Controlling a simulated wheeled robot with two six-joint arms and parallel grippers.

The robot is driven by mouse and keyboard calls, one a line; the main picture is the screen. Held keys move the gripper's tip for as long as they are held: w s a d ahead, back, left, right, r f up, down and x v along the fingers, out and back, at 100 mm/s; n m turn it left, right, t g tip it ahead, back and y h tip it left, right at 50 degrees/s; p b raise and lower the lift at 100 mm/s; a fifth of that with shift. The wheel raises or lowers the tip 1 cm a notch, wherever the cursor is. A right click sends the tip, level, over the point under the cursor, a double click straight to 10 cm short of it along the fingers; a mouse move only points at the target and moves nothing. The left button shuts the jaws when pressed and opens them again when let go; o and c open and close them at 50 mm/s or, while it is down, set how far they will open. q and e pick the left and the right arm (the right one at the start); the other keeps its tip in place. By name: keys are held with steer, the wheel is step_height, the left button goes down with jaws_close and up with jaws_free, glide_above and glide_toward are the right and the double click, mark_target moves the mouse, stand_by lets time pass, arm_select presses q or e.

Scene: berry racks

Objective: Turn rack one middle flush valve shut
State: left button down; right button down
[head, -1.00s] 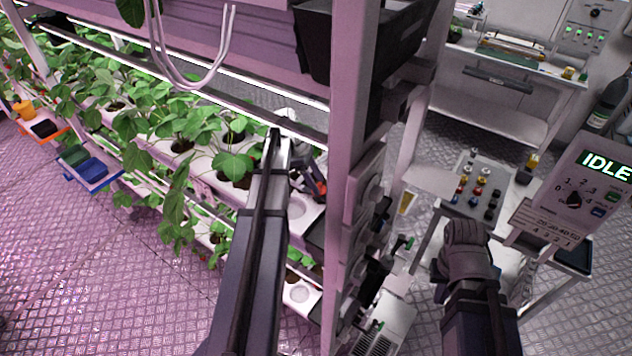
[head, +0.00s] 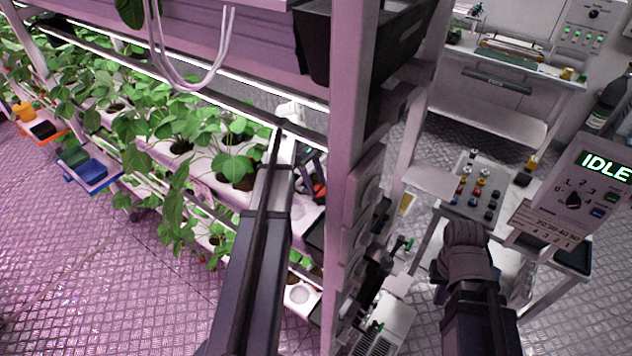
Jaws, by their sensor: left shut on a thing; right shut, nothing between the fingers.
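My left arm reaches over the rack's grow channel (head: 202,158), and its gripper (head: 312,176) points down beside the rack post. The gripper is shut on a small red part (head: 320,190), which looks like the flush valve's handle. The fingers and arm hide most of the valve, so its angle cannot be read. My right gripper (head: 466,240) is shut and empty, away from the rack on the right.
The rack post (head: 352,130) stands just right of my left gripper. Leafy plants (head: 150,125) fill the channels on the left. A cart with knobs (head: 478,190) and a panel reading IDLE (head: 590,180) stand near my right gripper. A workbench (head: 510,75) is behind.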

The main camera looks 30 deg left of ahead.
arm_select(q)
steer(key=shift+c, duration=1.2)
jaws_free()
steer(key=shift+r, duration=0.25)
steer(key=a, duration=0.7)
steer(key=w+a+p, duration=0.1)
steer(key=a, duration=0.3)
steer(key=shift+w+a+r, duration=0.1)
steer(key=shift+r, duration=0.2)
steer(key=shift+a, duration=0.6)
